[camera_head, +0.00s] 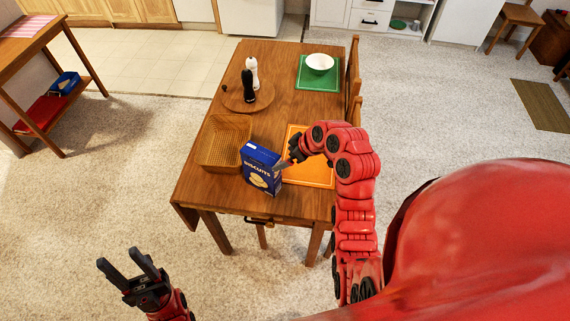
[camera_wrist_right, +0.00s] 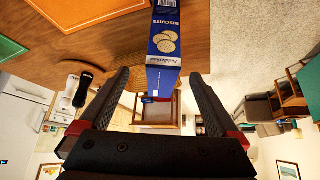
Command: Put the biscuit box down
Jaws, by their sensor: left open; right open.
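The blue biscuit box (camera_head: 262,168) stands upright on the wooden table (camera_head: 215,187), near its front edge and beside the wicker basket. My right gripper (camera_head: 284,161) is just to the right of the box in the head view. In the right wrist view, which is upside down, its two fingers (camera_wrist_right: 157,73) are spread wide, with the box (camera_wrist_right: 164,50) showing between and beyond the tips. I cannot tell whether a finger touches it. My left gripper (camera_head: 119,257) is open and empty, low at the left, away from the table.
A wicker basket (camera_head: 207,147) stands left of the box. An orange mat (camera_head: 318,175) lies under my right forearm. Behind are a round board (camera_head: 232,102) with two mills and a green mat (camera_head: 303,82) with a white bowl (camera_head: 319,62). Chairs stand at the table's right side.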

